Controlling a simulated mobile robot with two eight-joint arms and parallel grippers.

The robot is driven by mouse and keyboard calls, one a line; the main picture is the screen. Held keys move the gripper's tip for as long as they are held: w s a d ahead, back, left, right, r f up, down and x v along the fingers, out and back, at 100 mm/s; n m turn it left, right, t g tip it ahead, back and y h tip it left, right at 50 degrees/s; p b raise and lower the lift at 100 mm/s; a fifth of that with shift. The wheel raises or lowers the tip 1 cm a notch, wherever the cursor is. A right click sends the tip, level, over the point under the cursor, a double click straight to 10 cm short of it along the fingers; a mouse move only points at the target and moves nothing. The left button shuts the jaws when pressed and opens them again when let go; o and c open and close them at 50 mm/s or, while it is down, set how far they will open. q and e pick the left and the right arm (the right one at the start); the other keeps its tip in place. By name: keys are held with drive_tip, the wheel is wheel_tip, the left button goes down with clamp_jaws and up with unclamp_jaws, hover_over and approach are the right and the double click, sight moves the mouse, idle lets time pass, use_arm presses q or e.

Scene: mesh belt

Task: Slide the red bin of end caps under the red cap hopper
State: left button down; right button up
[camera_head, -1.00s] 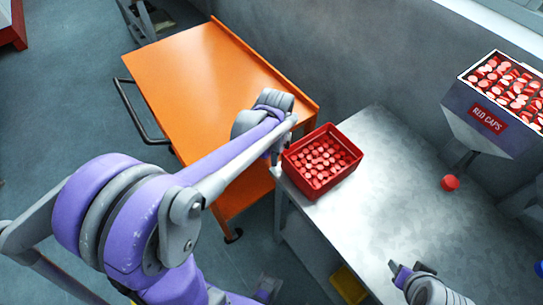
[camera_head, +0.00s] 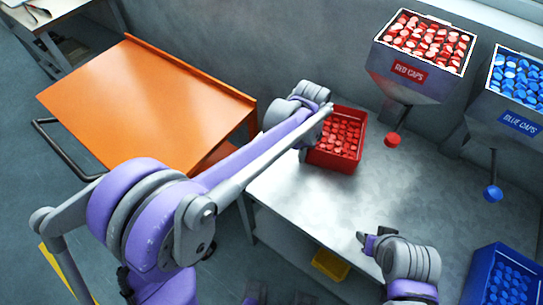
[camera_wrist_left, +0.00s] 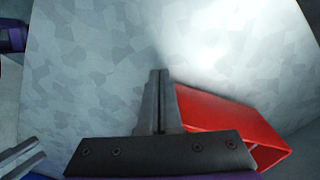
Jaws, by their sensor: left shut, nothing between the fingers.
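The red bin (camera_head: 318,156), full of red end caps (camera_head: 340,135), sits on the grey bench near the wall. The red cap hopper (camera_head: 408,82) is to its right, with a red knob-like piece (camera_head: 392,140) hanging below. The bin is left of that piece, not beneath it. My left gripper (camera_head: 302,154) is shut and empty at the bin's left side, partly hidden by its wrist. In the left wrist view its closed fingers (camera_wrist_left: 158,98) are beside the red bin wall (camera_wrist_left: 230,118); contact is unclear. My right gripper (camera_head: 366,240) is over the bench front, its jaws unclear.
The bench top (camera_head: 300,200) is clear right of the bin. A blue cap hopper (camera_head: 510,105) and a blue bin (camera_head: 478,275) are at the right. An orange trolley (camera_head: 150,100) stands at the left. A yellow bin (camera_head: 330,264) is below the bench.

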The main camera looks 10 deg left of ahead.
sight(332, 152)
use_arm(q)
drive_tip(key=w+d, duration=0.1)
drive_tip(key=d, duration=0.2)
drive_tip(key=w+d, duration=0.1)
drive_tip(key=d, duration=0.1)
drive_tip(key=w+d, duration=0.1)
drive_tip(key=d, duration=0.2)
drive_tip(key=shift+w+d, duration=0.1)
drive_tip(key=shift+d, duration=0.25)
drive_tip(key=shift+a, duration=0.1)
